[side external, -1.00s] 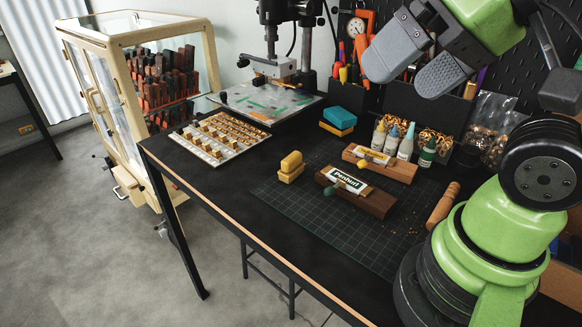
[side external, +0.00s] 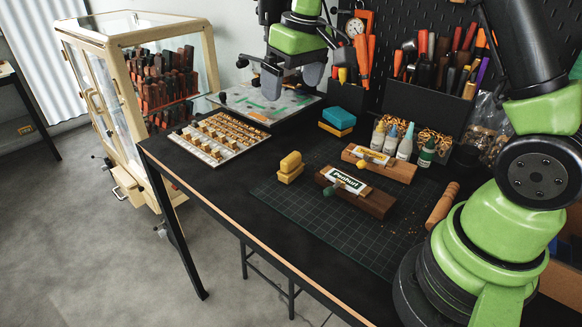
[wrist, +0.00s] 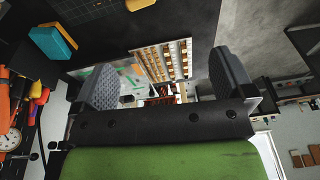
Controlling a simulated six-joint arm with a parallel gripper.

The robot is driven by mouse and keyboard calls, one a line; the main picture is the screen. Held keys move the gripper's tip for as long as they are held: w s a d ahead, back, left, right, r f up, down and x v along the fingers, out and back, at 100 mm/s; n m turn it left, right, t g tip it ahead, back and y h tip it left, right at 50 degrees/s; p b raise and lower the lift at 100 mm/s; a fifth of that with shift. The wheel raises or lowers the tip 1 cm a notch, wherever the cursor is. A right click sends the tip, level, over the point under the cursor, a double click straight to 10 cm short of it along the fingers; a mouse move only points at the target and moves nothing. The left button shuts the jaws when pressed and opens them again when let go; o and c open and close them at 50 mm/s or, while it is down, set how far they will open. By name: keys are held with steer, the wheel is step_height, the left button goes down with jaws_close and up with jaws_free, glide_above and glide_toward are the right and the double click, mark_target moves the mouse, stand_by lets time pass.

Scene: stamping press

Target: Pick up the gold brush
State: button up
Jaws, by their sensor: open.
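A small yellow-gold block-shaped piece (side external: 290,167), which looks like the gold brush, sits on the dark green cutting mat (side external: 285,207). I cannot make out bristles. A bit of yellow at the top edge of the wrist view (wrist: 140,4) seems to be the same piece, mostly cut off.
A tray of type blocks (side external: 220,138) lies left of the mat. A blue-over-yellow block (side external: 338,118) stands behind it. Wooden stamp holders (side external: 355,194), small bottles (side external: 404,143) and a wooden handle (side external: 443,205) lie to the right.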

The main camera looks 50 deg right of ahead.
steer(key=n+g, duration=0.1)
steer(key=g, duration=0.1)
glide_above(290, 156)
step_height(290, 156, down, 10)
steer(key=shift+r, duration=0.25)
steer(key=f, duration=0.7)
steer(key=shift+w+d+f, duration=0.1)
steer(key=shift+w+d, duration=0.1)
steer(key=shift+d, duration=0.15)
steer(key=f, duration=0.5)
steer(key=shift+s+a+f, duration=0.2)
steer(key=shift+a+f, duration=0.1)
steer(key=shift+f, duration=0.05)
steer(key=shift+c, duration=0.5)
steer(key=c, duration=0.8)
steer(key=shift+r, duration=5.1)
steer(key=shift+c, duration=0.2)
